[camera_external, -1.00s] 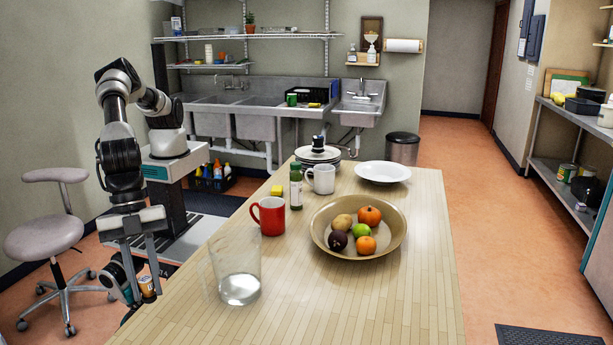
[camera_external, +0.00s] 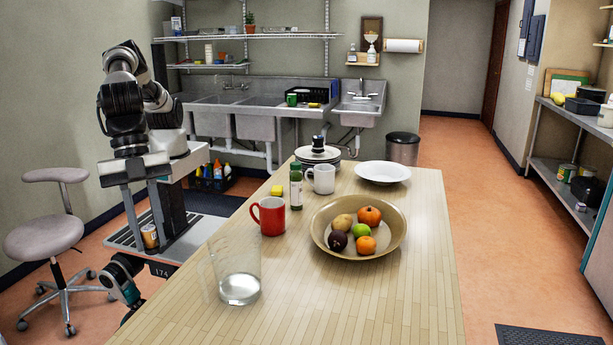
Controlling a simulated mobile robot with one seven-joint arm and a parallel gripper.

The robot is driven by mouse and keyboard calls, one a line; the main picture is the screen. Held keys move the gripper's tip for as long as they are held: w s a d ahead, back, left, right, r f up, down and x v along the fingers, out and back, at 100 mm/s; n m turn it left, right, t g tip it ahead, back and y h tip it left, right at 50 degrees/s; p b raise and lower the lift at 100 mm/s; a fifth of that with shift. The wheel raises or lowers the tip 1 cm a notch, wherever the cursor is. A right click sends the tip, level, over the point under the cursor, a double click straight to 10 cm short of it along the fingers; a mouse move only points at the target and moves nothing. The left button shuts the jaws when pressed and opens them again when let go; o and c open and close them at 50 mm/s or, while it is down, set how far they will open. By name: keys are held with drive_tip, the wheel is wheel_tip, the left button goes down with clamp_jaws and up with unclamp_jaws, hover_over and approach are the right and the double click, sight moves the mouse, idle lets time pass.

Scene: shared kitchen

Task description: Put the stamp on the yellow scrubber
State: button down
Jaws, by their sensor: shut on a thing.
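My gripper (camera_external: 150,233) points down at the left of the table, beyond its left edge. The yellow scrubber (camera_external: 277,190) lies on the table's far left part, behind the red mug and left of the green bottle.
A stool (camera_external: 45,235) stands left. The table's near right is clear.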

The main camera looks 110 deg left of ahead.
drive_tip(key=w+a+f+n+t+y, duration=0.1)
drive_tip(key=w+a+n, duration=0.3)
drive_tip(key=a, duration=0.6)
drive_tip(key=w+a+f+n+y, duration=0.1)
drive_tip(key=w+a+n, duration=0.1)
drive_tip(key=w+a, duration=0.6)
wheel_tip(320, 180, up, 2)
drive_tip(key=n+g+y+p, duration=0.2)
drive_tip(key=n+y, duration=0.3)
drive_tip(key=n, duration=1.1)
hover_over(281, 186)
drive_tip(key=s+d, duration=0.1)
drive_tip(key=d, duration=0.1)
wheel_tip(281, 186, down, 10)
drive_tip(key=shift+a+f+b, duration=0.1)
drive_tip(key=shift+b, duration=0.65)
drive_tip(key=shift+f+b, duration=0.5)
drive_tip(key=shift+f, duration=1.55)
